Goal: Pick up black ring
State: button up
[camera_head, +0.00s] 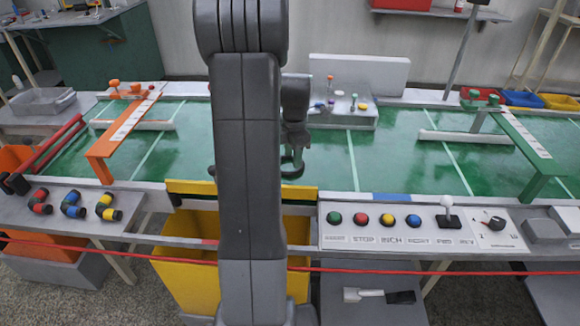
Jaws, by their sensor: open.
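My gripper (292,160) hangs past the right side of my arm, over the green table top (400,160). It is open, and its curved dark fingers are partly hidden by my arm. I cannot pick out a separate black ring with certainty. A small dark curved shape shows at the fingers, but I cannot tell whether it is part of the gripper. Nothing is clearly held.
A yellow bin (185,262) stands below the table's front edge. A button panel (420,233) with a lever is at front right. Elbow fittings with black ends (73,204) lie on the left shelf. A red hose (400,272) crosses the front.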

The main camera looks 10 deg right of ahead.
aim_at(293, 171)
jog(key=shift+w+d+f, duration=0.15)
jog(key=shift+f, duration=1.3)
jog(key=shift+w+d+f, duration=0.1)
jog(key=shift+w+f, duration=0.05)
jog(key=shift+f, duration=1.3)
grip_shut()
